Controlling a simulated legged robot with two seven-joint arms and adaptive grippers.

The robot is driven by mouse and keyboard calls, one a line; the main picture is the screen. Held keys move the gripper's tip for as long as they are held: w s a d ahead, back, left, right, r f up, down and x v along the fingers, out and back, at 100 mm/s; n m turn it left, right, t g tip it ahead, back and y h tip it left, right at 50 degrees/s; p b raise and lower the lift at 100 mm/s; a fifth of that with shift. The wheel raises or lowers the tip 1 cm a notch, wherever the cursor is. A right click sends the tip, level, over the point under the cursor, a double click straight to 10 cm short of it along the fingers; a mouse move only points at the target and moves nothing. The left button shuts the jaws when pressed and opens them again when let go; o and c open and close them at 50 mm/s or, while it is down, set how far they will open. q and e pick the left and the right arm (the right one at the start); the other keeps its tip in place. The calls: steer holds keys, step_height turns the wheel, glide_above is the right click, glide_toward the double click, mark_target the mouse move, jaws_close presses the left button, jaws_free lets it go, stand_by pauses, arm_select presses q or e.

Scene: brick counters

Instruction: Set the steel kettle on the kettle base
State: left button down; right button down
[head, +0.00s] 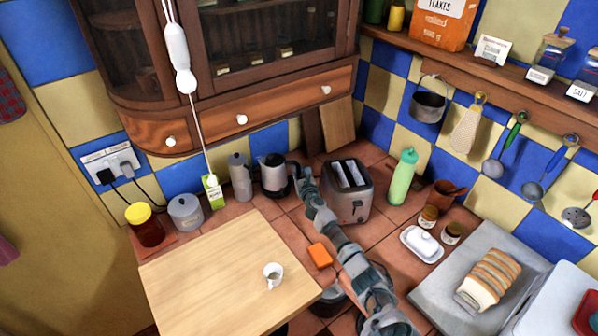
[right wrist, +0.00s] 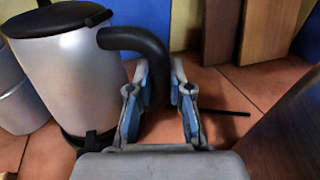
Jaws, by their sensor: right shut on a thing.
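The steel kettle (head: 272,174), silver with a black lid and black handle, stands upright at the back of the tiled counter. In the right wrist view the kettle (right wrist: 65,75) fills the left side. My right gripper (head: 302,178) is at the handle's side of the kettle. In the right wrist view my right gripper (right wrist: 160,78) has its two fingers on either side of the black handle (right wrist: 135,40), shut on it. A black part (right wrist: 85,140) shows under the kettle; I cannot tell whether it is the kettle base or the kettle's own foot. My left gripper is not in view.
A toaster (head: 348,190) stands close to the right of my right gripper. A grey canister (head: 240,176) and a green carton (head: 212,191) stand left of the kettle. A wooden board (head: 205,275) with a mug (head: 273,274) lies in front. A wooden cabinet (head: 245,108) hangs above.

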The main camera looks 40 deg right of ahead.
steer(key=shift+d+r, duration=0.2)
